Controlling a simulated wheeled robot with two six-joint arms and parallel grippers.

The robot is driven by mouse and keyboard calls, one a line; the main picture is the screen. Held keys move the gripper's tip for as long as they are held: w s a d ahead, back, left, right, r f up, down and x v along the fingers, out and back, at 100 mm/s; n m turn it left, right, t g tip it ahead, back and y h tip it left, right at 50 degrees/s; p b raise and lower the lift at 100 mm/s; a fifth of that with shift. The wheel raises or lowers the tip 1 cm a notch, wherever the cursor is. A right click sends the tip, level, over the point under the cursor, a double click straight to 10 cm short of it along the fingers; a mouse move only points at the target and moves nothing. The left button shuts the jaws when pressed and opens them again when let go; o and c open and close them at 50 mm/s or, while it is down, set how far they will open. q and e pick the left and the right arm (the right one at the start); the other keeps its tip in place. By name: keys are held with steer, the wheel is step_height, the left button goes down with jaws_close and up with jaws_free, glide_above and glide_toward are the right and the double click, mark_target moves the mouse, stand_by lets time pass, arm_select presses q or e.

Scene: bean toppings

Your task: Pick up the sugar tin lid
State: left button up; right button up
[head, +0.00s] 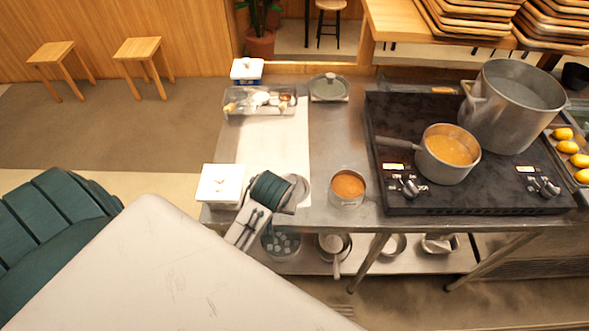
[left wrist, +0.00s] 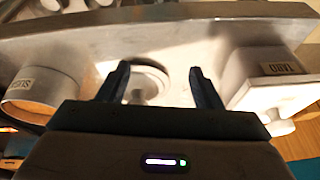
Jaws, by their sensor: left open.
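The sugar tin (head: 348,188) is a round metal tin, open at the top, with orange-brown contents. A pale round lid (head: 303,191) lies flat on the counter left of the tin, partly hidden by my left gripper (head: 290,195). In the left wrist view the lid (left wrist: 152,82) shows between and beyond the two dark fingers (left wrist: 156,85). The left gripper is open and empty. I cannot tell its exact height above the lid. My right gripper is not in view.
A white taro box (head: 221,184) stands left of the gripper. A black stove (head: 400,110) with a saucepan (head: 448,150) and a large pot (head: 510,105) is at the right. A clear topping tray (head: 262,104) and another lid (head: 328,86) are at the back. The mat (head: 280,145) is clear mid-counter.

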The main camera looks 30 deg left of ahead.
mark_target(291, 179)
arm_select(q)
steer(key=w+r+n, duration=0.5)
steer(key=w+r, duration=0.3)
steer(key=shift+y, duration=0.4)
steer(key=p+x, duration=0.1)
steer(key=x, duration=0.1)
steer(key=p+x, duration=0.1)
steer(key=x, duration=0.2)
steer(key=shift+d+f, duration=0.2)
steer(key=shift+f, duration=0.05)
steer(key=p+x, duration=0.2)
steer(key=x, duration=0.2)
steer(key=shift+d+f+p, duration=0.1)
steer(key=shift+f+p, duration=0.2)
steer(key=shift+w+f, duration=0.1)
steer(key=shift+f, duration=0.3)
steer(key=c, duration=1.1)
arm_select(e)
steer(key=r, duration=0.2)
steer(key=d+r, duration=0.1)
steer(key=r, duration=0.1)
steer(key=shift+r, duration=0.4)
